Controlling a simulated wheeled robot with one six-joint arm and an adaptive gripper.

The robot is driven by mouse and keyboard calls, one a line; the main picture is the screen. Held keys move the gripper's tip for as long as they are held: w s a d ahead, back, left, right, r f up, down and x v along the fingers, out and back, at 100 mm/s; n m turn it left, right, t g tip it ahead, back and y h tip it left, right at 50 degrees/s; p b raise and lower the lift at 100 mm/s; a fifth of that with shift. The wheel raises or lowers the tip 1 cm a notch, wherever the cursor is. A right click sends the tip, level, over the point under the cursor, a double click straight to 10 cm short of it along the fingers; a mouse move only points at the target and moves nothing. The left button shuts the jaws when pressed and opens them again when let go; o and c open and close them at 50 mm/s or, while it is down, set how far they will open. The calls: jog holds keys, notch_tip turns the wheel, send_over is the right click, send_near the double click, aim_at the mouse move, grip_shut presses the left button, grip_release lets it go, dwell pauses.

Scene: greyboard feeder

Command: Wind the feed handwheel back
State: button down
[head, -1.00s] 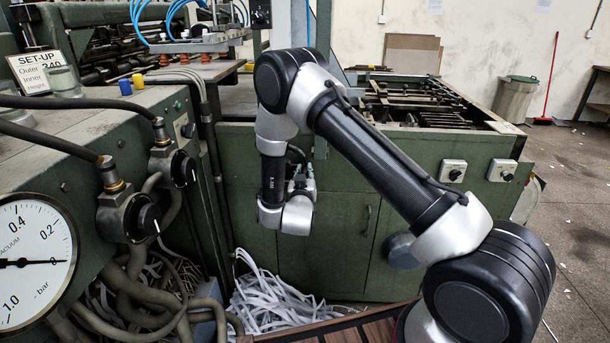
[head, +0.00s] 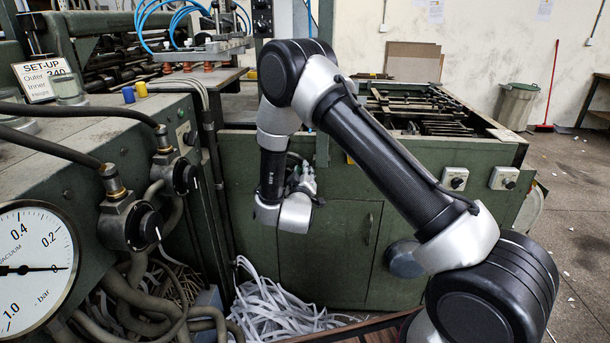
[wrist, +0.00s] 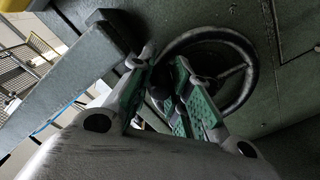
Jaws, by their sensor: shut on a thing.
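The handwheel (wrist: 251,62) shows in the wrist view as a dark round rim with spokes, mounted on a green-grey panel. My gripper (wrist: 164,66) has green-padded fingers at the wheel's left side, closed on a part of it between the fingertips. That gripped part is mostly hidden by the fingers; it looks like the wheel's handle. In the head view my gripper (head: 303,180) is small, in front of the green cabinet. The wheel cannot be made out there, behind my arm.
A green machine side with a vacuum gauge (head: 36,266), hoses and black knobs stands at left. White paper strips (head: 275,305) lie on the floor below my gripper. The green cabinet (head: 345,250) has a round grey disc (head: 404,260). Open floor is at right.

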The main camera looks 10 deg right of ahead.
jog(key=shift+a, duration=0.1)
dwell(0.3)
jog(key=c, duration=1.3)
grip_release()
jog(key=v, duration=1.2)
